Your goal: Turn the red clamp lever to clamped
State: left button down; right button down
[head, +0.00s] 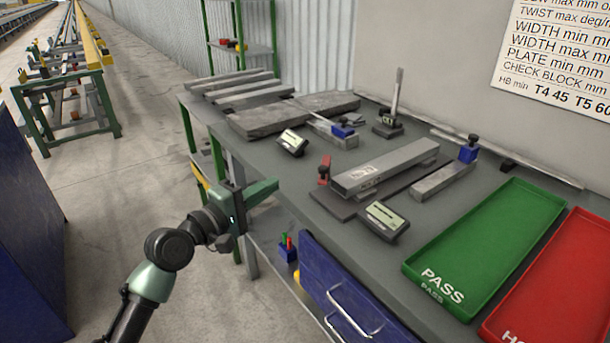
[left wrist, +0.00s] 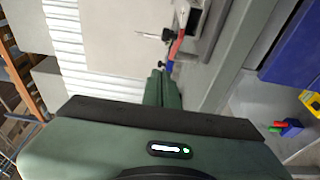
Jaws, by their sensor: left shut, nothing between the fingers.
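The red clamp lever (head: 324,168) stands upright at the left end of a grey metal bar (head: 388,165) on a dark base plate (head: 332,206), near the table's front left edge. In the left wrist view the red lever (left wrist: 177,45) shows just beyond the fingertips. My left gripper (head: 276,186) is shut and empty, in front of the table edge and to the left of the lever, apart from it. Its closed fingers also show in the left wrist view (left wrist: 160,76). My right gripper is not in view.
A display box (head: 386,220) stands in front of the base plate, another (head: 292,143) behind it. A green PASS tray (head: 490,240) and a red tray (head: 560,285) lie to the right. Grey slabs (head: 270,119) lie behind. A blue drawer (head: 345,295) sits below the table edge.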

pick_arm(q)
jog(key=w+d, duration=0.1)
jog(key=d, duration=0.1)
jog(key=w+d, duration=0.2)
jog(key=d, duration=0.1)
jog(key=w+d+p, duration=0.1)
jog(key=w+d, duration=0.1)
jog(key=shift+d, duration=0.55)
jog(key=shift+p, duration=0.3)
